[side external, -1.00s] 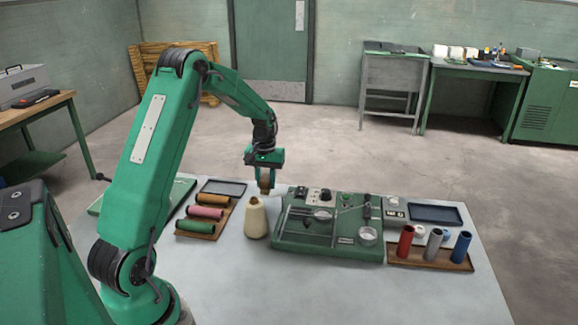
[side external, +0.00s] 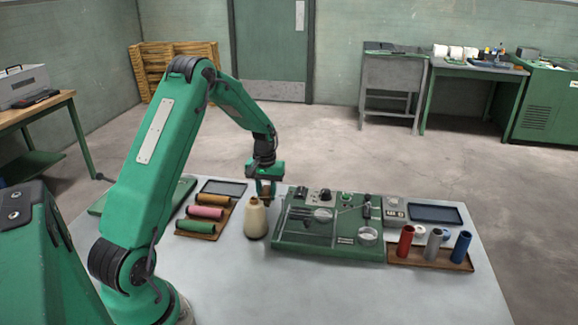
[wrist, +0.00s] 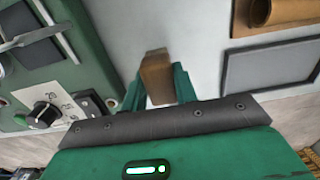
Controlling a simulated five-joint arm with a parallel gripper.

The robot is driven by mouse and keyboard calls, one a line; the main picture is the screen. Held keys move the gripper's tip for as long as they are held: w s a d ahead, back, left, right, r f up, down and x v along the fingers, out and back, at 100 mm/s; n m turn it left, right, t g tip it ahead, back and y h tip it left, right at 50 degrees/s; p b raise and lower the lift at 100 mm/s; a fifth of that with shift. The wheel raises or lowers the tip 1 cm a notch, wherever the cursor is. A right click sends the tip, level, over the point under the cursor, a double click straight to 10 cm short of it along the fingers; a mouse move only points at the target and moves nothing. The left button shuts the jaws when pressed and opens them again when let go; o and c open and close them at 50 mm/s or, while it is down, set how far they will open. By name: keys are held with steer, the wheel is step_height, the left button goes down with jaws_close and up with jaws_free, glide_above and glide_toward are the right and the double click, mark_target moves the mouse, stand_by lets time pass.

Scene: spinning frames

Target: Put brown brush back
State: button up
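My gripper (side external: 266,186) points down behind the cream thread cone, left of the green machine. In the wrist view my gripper (wrist: 158,84) has its green fingers on both sides of a brown block-like piece (wrist: 156,72), which looks like the brown brush, and is shut on it. In the side view the brush (side external: 267,198) shows as a small brown patch under the gripper, partly hidden by the cone. I cannot tell whether its lower end touches the table.
The cream cone (side external: 255,220) stands just in front of my gripper. The green machine (side external: 330,245) is close on the right. An empty dark tray (side external: 224,188) and a wooden tray of spools (side external: 206,236) lie left. Upright red, grey and blue tubes (side external: 434,245) stand far right.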

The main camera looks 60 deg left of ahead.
mark_target(266, 189)
steer(key=o, duration=0.4)
steer(key=shift+o, duration=0.2)
steer(key=shift+r, duration=0.15)
step_height(266, 189, up, 12)
stand_by(0.4)
stand_by(0.5)
